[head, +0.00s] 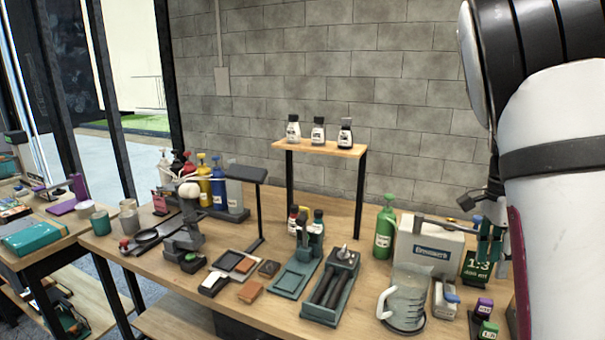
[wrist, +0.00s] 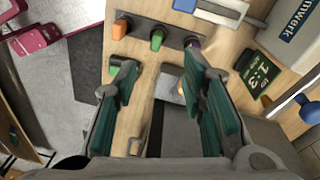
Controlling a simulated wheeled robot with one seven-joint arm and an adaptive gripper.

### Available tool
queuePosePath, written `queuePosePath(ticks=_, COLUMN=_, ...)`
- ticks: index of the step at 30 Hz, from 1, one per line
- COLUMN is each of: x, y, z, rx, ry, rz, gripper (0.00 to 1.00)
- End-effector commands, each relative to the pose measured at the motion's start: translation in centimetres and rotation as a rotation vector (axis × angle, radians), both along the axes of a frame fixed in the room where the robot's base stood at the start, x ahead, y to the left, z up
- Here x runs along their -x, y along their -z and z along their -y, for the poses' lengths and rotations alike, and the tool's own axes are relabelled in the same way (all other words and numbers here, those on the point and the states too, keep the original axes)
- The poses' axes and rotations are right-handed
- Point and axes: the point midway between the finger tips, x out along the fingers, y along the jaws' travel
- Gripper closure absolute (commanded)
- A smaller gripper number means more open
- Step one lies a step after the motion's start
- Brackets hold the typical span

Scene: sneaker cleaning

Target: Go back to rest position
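My gripper (head: 490,242) is at the right of the head view, above the right end of the wooden workbench (head: 262,308), near the white box (head: 428,250). In the wrist view my gripper (wrist: 165,85) shows two green-padded fingers spread apart, with nothing held between them. Bench top and small items show below, through the gap. My white arm fills the right edge of the head view and hides part of the bench there.
A glass jug (head: 408,295), a green bottle (head: 384,230) and a green sign (head: 476,268) stand near my gripper. A raised shelf (head: 322,147) holds 3 small bottles. A lamp (head: 245,172) stands further left. A second table (head: 50,240) is at far left.

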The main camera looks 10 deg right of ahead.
Motion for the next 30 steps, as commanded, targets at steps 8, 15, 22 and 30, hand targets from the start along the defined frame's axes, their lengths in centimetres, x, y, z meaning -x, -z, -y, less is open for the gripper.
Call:
queuePosePath(ticks=8, x=3.9, y=-3.7, z=-8.7, rx=-0.153, ry=-0.471, rz=0.143, gripper=0.62)
queuePosePath(ticks=15, x=8.6, y=-6.9, z=-15.5, rx=-0.155, ry=-0.918, rz=0.256, gripper=0.62)
queuePosePath(ticks=22, x=14.2, y=-8.7, z=-20.8, rx=-0.045, ry=-1.354, rz=0.319, gripper=0.62)
queuePosePath(ticks=30, x=19.6, y=-8.6, z=-24.1, rx=0.151, ry=-1.751, rz=0.299, gripper=0.62)
